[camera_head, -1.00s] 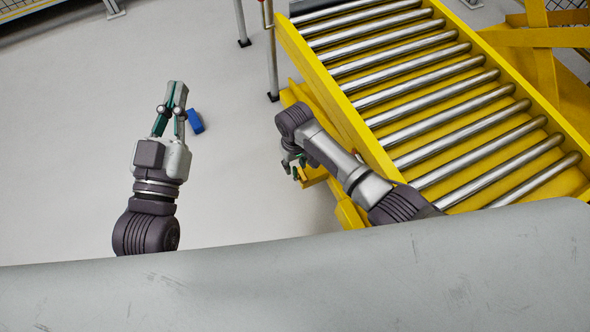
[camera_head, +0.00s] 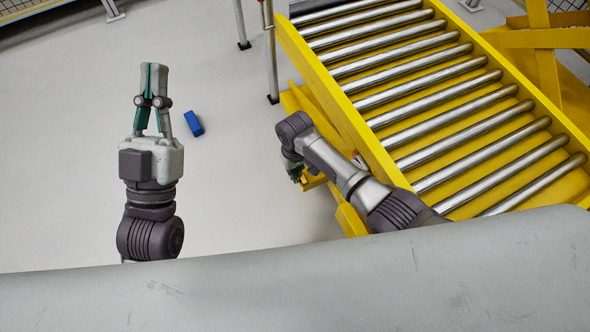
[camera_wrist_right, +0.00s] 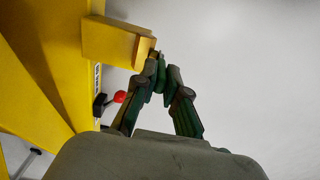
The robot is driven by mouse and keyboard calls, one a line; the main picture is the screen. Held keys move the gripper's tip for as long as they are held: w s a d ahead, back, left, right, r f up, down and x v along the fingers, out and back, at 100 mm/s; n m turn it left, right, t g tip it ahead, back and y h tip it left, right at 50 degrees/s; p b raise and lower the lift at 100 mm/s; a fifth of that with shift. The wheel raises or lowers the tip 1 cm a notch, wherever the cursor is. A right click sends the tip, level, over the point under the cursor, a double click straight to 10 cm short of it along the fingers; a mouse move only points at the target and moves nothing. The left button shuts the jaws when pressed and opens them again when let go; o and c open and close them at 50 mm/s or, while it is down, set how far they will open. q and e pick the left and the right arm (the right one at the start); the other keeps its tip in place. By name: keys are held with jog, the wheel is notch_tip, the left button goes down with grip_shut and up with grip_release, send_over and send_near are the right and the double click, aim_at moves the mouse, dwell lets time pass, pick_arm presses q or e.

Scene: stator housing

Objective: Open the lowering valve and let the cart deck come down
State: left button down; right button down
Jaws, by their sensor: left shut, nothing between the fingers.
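The yellow cart with its roller deck (camera_head: 437,112) stands at the right of the head view, its deck raised above the floor. A lever with a red knob (camera_wrist_right: 119,97) sits on the cart's yellow side in the right wrist view, left of my right gripper. My right gripper (camera_wrist_right: 161,66) is beside a yellow block (camera_wrist_right: 115,42). Its fingertips are close together near the block's edge; whether they touch or grip anything is unclear. In the head view the right gripper (camera_head: 297,173) is low beside the cart, partly hidden. My left gripper (camera_head: 152,68) is shut and empty over the floor.
A blue block (camera_head: 194,123) lies on the floor right of my left gripper. Posts (camera_head: 271,55) stand near the cart's far left corner. A large pale surface (camera_head: 300,275) fills the bottom of the head view. The floor at left is mostly clear.

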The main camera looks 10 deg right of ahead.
aim_at(296, 182)
pick_arm(q)
jog(key=shift+w, duration=0.1)
dwell(0.4)
